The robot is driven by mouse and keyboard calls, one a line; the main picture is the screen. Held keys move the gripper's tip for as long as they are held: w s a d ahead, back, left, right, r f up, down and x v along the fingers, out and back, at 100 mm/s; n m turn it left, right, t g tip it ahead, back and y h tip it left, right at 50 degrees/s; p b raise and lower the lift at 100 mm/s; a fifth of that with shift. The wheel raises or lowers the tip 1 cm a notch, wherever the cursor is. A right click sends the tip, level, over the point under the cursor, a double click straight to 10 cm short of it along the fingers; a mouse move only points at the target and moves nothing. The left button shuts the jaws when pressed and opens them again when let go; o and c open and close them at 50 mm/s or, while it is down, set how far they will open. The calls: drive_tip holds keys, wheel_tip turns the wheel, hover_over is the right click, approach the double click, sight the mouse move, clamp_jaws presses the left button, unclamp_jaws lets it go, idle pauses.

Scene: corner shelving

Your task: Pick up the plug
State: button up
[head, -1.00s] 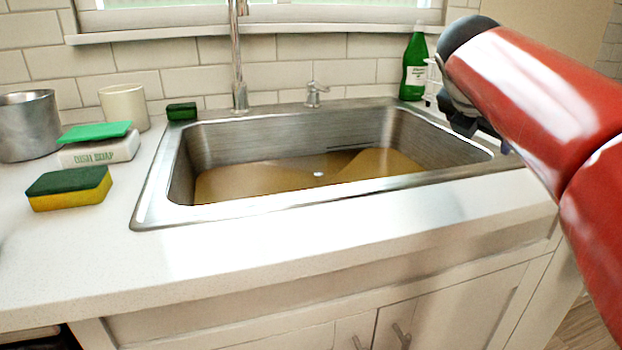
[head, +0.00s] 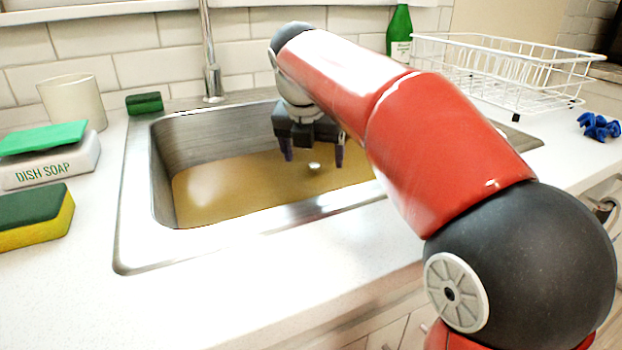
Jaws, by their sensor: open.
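A small, pale, roundish thing (head: 314,166) shows in the brownish water of the sink; it looks like the top of the plug, but it is too small to make out in detail. My gripper (head: 313,158) points down over the sink, its two dark fingers apart, one on each side of the plug in the picture. Nothing shows between the fingers. I cannot tell how high the fingertips are above the water or whether they touch it. The rest of the plug is hidden.
The steel sink (head: 135,215) has raised walls around the gripper. A faucet (head: 211,75) stands behind it. A sponge (head: 35,218), dish soap box (head: 50,170) and cup (head: 75,100) stand left. A wire rack (head: 500,75) and blue object (head: 598,126) are right.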

sight(313, 165)
drive_tip(key=x, duration=0.4)
drive_tip(key=shift+w+a+f, duration=0.1)
drive_tip(key=shift+a, duration=0.05)
drive_tip(key=shift+c, duration=0.4)
drive_tip(key=c, duration=1.5)
drive_tip(key=shift+r, duration=0.25)
clamp_jaws()
wheel_tip(313, 165, up, 10)
drive_tip(key=shift+f+p, duration=0.2)
drive_tip(key=shift+p, duration=0.85)
